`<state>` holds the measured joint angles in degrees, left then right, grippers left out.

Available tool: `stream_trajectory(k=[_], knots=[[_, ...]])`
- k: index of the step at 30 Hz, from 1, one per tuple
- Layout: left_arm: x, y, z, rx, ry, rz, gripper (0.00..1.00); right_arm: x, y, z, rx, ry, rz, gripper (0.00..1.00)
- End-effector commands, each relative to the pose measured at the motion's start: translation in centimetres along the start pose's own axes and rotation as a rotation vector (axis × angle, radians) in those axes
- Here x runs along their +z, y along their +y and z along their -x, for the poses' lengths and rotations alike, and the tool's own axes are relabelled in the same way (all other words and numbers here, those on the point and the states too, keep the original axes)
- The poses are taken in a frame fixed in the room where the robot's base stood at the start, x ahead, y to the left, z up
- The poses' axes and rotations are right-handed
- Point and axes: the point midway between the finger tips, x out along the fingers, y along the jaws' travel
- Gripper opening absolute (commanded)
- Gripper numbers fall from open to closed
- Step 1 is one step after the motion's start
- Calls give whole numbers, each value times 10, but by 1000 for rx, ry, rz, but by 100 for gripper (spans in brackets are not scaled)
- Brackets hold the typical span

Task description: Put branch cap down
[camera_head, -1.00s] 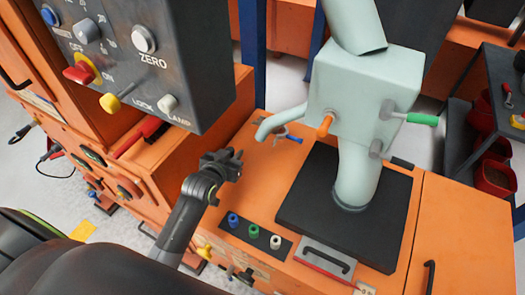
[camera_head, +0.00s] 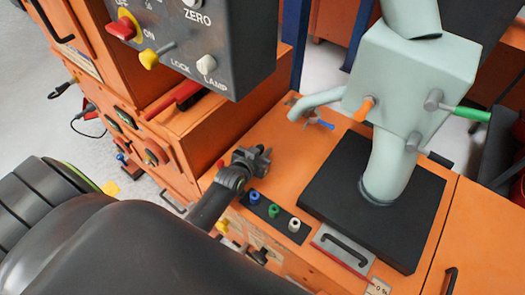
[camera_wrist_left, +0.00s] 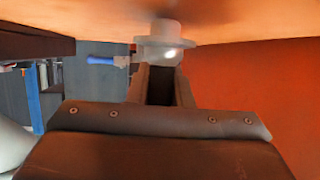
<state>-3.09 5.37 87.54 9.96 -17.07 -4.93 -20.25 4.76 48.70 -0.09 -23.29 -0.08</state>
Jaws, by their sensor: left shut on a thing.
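My left gripper (camera_head: 258,155) is low over the orange cabinet top, just behind the small black panel with coloured caps. In the left wrist view my left gripper's fingers (camera_wrist_left: 160,82) are shut on a pale grey, flanged round piece, seemingly the branch cap (camera_wrist_left: 160,45). Its narrower end points to the orange surface and appears to touch it or nearly so. In the head view the cap is hidden by the gripper. The pale green branch pipe (camera_head: 318,101) ends to the right of and behind the gripper. My right gripper is out of view.
A pale green box (camera_head: 410,75) with coloured handles stands on a black plate (camera_head: 330,190) at right. A grey control box (camera_head: 215,45) overhangs at upper left. Blue, green and white caps (camera_head: 274,211) sit close in front of the gripper. Orange top between gripper and plate is clear.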

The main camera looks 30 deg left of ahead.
Motion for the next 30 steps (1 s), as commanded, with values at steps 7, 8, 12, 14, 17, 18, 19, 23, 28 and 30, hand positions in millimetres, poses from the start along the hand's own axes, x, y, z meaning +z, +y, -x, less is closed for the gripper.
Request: stream_trajectory(k=[7,8,12,14,17,18,19,23,28,30], knots=[[3,0,-1,0,-1,0,35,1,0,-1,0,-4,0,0],[3,0,-1,0,-1,0,39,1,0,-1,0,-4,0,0],[3,0,-1,0,-1,0,41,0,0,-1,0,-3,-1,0],[3,0,-1,0,-1,0,41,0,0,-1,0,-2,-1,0],[2,0,-1,0,-1,0,41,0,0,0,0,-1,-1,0],[0,0,0,0,0,0,41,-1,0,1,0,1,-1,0],[-2,0,1,0,0,0,41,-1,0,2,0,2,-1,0],[0,0,14,-1,-2,0,41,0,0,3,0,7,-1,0],[0,0,47,-1,-2,1,41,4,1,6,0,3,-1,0],[0,0,61,-1,-3,1,41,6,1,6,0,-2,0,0]])
